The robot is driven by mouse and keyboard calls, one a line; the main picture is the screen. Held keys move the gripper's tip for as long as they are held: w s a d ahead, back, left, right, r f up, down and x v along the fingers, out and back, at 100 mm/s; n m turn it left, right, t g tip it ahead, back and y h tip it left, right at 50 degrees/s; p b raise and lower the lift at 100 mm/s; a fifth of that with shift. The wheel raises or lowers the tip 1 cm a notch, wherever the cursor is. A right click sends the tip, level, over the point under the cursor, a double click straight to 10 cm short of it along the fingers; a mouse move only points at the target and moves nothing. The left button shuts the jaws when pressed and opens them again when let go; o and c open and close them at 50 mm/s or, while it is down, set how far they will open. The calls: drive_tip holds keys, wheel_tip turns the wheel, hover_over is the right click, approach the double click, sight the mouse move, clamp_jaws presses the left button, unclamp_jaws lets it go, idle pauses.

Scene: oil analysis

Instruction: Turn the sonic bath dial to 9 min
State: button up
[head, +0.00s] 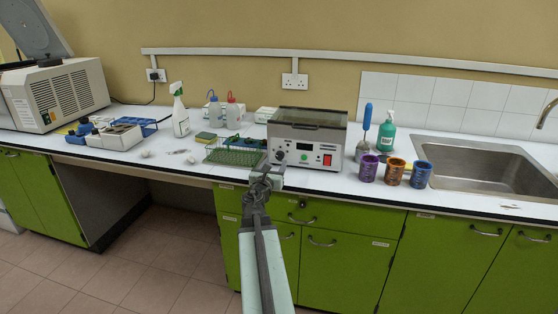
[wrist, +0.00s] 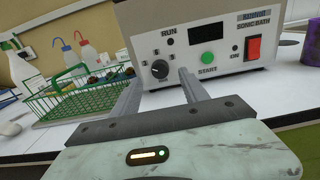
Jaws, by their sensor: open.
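The sonic bath (head: 308,140) is a grey box with a dark lid on the bench, and its front panel also fills the top of the wrist view (wrist: 205,50). Its round dark dial (wrist: 159,69) sits at the panel's lower left, below the RUN label. A green START button (wrist: 208,58), a dark display and a red switch (wrist: 253,48) are to its right. My gripper (wrist: 158,85) is open and empty, its two fingers pointing at the panel on either side of the dial. I cannot tell whether they touch it. In the head view my gripper (head: 265,178) is before the panel's left side.
A green wire rack (head: 235,156) stands just left of the bath. Purple, orange and blue tins (head: 395,172) stand to its right, near the sink (head: 490,165). A spray bottle (head: 179,112) and wash bottles are further left. The bench's front edge runs below my gripper.

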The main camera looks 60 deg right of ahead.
sight(280, 156)
drive_tip(key=x, duration=0.5)
drive_tip(key=shift+w+d, duration=0.15)
clamp_jaws()
drive_tip(key=shift+m, duration=0.3)
drive_tip(key=m, duration=0.3)
drive_tip(key=shift+f+m, duration=0.1)
drive_tip(key=shift+m, duration=2)
unclamp_jaws()
